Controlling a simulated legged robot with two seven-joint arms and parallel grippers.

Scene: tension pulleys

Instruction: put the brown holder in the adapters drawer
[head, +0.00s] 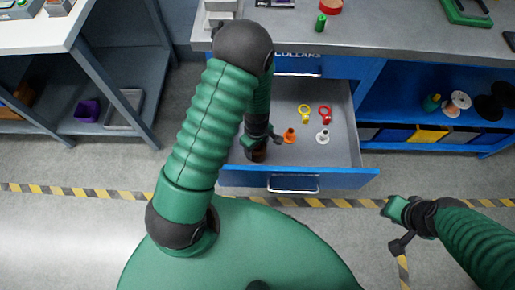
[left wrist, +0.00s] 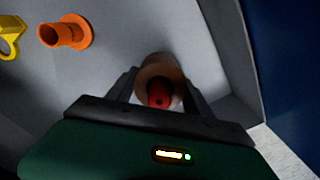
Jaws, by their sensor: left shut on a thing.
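The brown holder (left wrist: 163,66) is between the two fingers of my left gripper (left wrist: 160,92) in the left wrist view, with a red piece showing in its middle. In the head view my left gripper (head: 258,146) reaches down into the open drawer (head: 345,140), near its front left corner. The gripper is shut on the holder, and only a little brown (head: 258,156) shows under it. I cannot tell whether the holder touches the drawer floor. The open drawer's own label is not readable. My right gripper (head: 398,222) hangs over the floor at the right, away from the drawer.
The drawer also holds an orange flanged piece (head: 290,136), a white one (head: 323,137), a yellow ring piece (head: 304,114) and a red one (head: 325,114). A closed drawer marked "COLLARS" (head: 298,66) is above. Shelves with spools (head: 457,102) stand at the right.

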